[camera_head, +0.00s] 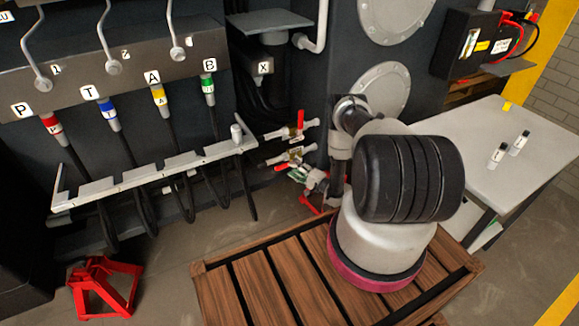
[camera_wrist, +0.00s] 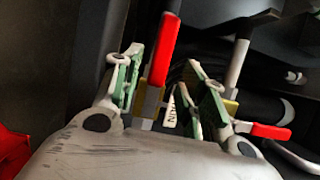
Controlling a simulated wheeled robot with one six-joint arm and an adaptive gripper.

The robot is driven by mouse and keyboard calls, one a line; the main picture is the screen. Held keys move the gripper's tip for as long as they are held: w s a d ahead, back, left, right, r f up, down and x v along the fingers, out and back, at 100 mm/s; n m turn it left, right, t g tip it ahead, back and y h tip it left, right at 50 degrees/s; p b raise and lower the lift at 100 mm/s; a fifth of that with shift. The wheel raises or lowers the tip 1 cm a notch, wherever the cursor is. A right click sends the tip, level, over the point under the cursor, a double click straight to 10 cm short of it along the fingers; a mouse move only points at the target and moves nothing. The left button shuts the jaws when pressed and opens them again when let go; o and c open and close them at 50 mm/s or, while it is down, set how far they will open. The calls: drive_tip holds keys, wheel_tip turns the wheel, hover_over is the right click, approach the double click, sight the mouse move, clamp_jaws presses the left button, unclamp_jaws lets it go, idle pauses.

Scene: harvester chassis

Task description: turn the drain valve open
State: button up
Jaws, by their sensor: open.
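Two small valves with red levers show beside the dark machine. The upper valve's red lever (camera_head: 300,120) stands across its pipe; in the wrist view this lever (camera_wrist: 262,130) points right, outside the right finger. The lower valve's red lever (camera_head: 279,167) lies roughly along its pipe. It also shows in the wrist view (camera_wrist: 162,50), between the fingers and nearer the left one. A white tag (camera_wrist: 170,110) ending in "AIN" hangs between the fingers, partly hidden. My gripper (camera_wrist: 166,85) is open, with green pads on both sides of this lever; contact cannot be told.
A slatted wooden platform (camera_head: 265,290) lies in front of the machine. A grey bracket (camera_head: 165,172) and hoses are left of the valves. A white table (camera_head: 490,135) with two small bottles stands right. A red stand (camera_head: 103,285) sits on the floor.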

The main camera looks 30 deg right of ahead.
drive_tip(key=v, duration=0.7)
drive_tip(key=shift+s, duration=0.35)
drive_tip(key=shift+d, duration=0.1)
